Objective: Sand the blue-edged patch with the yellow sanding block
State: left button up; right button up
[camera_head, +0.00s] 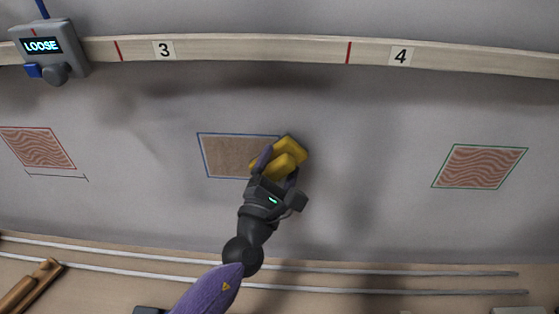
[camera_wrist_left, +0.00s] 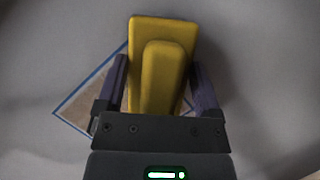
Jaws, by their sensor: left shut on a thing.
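The blue-edged patch (camera_head: 226,156) is a brown rectangle on the grey hull wall, mid-picture in the head view. Its surface looks plain brown, without the wavy lines of the other patches. My left gripper (camera_head: 273,166) is shut on the yellow sanding block (camera_head: 291,151), over the patch's right end. The block covers that end and reaches past the right edge. In the left wrist view, the block (camera_wrist_left: 162,60) sits between the two fingers, and part of the patch (camera_wrist_left: 85,107) shows at left behind it. Whether the block touches the wall is unclear. My right gripper is out of view.
A red-edged patch (camera_head: 38,148) lies at left and a green-edged patch (camera_head: 480,167) at right, both with wavy lines. A numbered wooden strip (camera_head: 255,50) runs above. A grey device (camera_head: 48,53) reading LOOSE hangs at upper left. Pale rails (camera_head: 400,271) run below.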

pick_arm(q)
jog(key=shift+s+r, duration=0.1)
jog(key=shift+s, duration=0.25)
jog(key=s+p, duration=0.1)
jog(key=s, duration=0.3)
jog(key=shift+a+r+p, duration=0.1)
jog(key=shift+p, duration=0.3)
jog(key=shift+s, duration=0.35)
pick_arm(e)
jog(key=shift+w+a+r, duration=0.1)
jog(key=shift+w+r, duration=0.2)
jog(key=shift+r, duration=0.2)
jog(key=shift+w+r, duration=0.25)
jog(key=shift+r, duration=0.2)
